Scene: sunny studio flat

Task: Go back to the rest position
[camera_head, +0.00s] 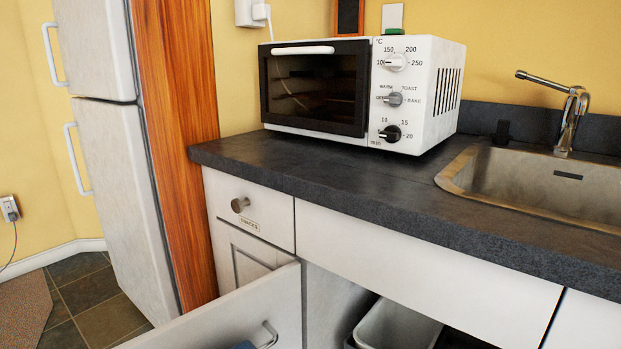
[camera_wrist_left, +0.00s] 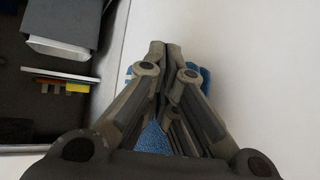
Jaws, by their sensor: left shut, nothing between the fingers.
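My left gripper (camera_wrist_left: 165,52) shows in the left wrist view, pointing up the picture. Its fingers are together with nothing between them. A blue cloth-like thing (camera_wrist_left: 153,141) lies partly hidden behind the fingers, next to a white panel (camera_wrist_left: 255,70); I cannot tell whether the gripper touches it. My right gripper is in neither view.
A white bin (camera_head: 397,325) stands under the counter (camera_head: 400,185). A toaster oven (camera_head: 430,90) and a sink (camera_head: 520,180) are above.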

